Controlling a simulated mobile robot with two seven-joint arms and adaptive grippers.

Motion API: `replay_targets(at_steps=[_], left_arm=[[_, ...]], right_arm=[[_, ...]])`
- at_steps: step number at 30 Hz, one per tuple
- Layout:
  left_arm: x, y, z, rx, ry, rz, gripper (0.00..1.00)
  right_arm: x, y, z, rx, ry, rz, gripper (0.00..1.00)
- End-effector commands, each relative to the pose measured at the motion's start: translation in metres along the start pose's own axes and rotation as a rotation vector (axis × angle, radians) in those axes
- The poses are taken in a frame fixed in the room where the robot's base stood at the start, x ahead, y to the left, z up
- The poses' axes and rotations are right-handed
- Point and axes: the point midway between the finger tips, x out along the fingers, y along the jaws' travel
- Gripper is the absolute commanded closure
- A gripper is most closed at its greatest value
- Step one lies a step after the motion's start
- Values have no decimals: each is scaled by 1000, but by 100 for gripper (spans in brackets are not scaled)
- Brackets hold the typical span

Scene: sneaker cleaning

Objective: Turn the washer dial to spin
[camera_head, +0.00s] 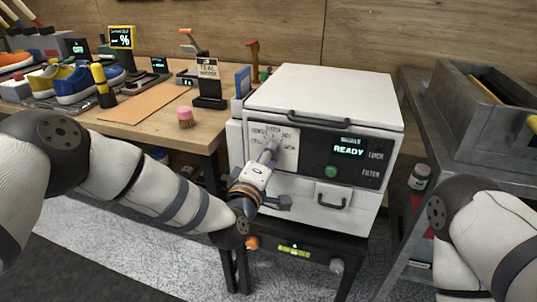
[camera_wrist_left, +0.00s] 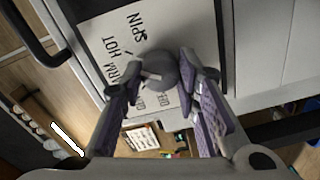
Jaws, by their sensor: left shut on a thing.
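The washer (camera_head: 325,95) is a white box with a dial panel on its front left. The grey round dial (camera_wrist_left: 162,70) sits on a pale plate (camera_wrist_left: 112,45) printed with SPIN, HOT, WARM and other labels that are partly covered. My left gripper (camera_head: 268,152) is at the dial, its two purple-padded fingers closed on the knob's sides in the wrist view (camera_wrist_left: 160,80). A light mark shows on the knob, but I cannot tell which label it points to. My right arm shows at the right edge; its gripper is out of view.
A lit READY display (camera_head: 348,149) and a green button (camera_head: 331,171) are right of the dial. A black lid handle (camera_head: 318,121) juts out above. A wooden table (camera_head: 140,125) with sneakers stands left; a grey metal cart (camera_head: 420,105) stands right.

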Motion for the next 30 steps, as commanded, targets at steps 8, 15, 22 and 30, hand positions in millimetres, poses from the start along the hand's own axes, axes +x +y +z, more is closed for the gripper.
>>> replay_targets(at_steps=[8, 15, 22, 30], left_arm=[[0, 2, -1, 264, 10, 3, 99], [0, 2, -1, 476, 18, 4, 99], [0, 1, -1, 638, 24, 4, 99], [0, 1, -1, 753, 27, 5, 99]], right_arm=[[-10, 0, -5, 1, 28, -1, 100], [-17, -1, -9, 1, 46, -2, 100], [-21, -1, -11, 1, 57, -3, 100], [-23, -1, -12, 1, 65, -3, 100]])
